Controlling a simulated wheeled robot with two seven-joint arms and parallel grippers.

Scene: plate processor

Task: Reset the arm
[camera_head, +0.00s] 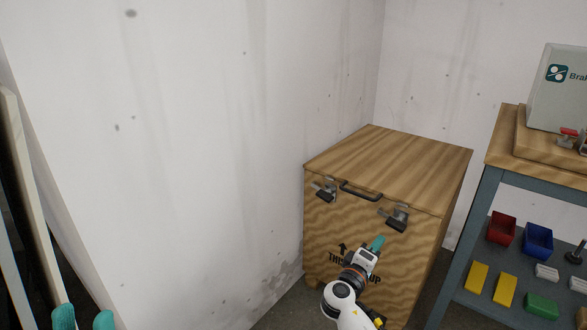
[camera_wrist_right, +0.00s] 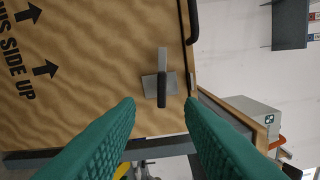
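My left gripper (camera_head: 84,319) shows at the bottom left edge of the head view. Its two teal fingertips are apart, with nothing seen between them. My right gripper (camera_head: 377,243) is in front of the wooden crate (camera_head: 420,165), just below and left of its right latch (camera_head: 397,217). In the right wrist view its green fingers (camera_wrist_right: 159,106) are wide apart and empty. The metal latch (camera_wrist_right: 161,84) lies beyond the gap between them, apparently untouched. The arm's wrist hides part of the crate's "THIS SIDE UP" print.
The crate's lid is down, with a left latch (camera_head: 325,190) and a dark handle (camera_head: 360,190). A workbench (camera_head: 497,150) with coloured bins stands at the right. White walls (camera_head: 200,130) close off the left and back. Open air lies left of the crate.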

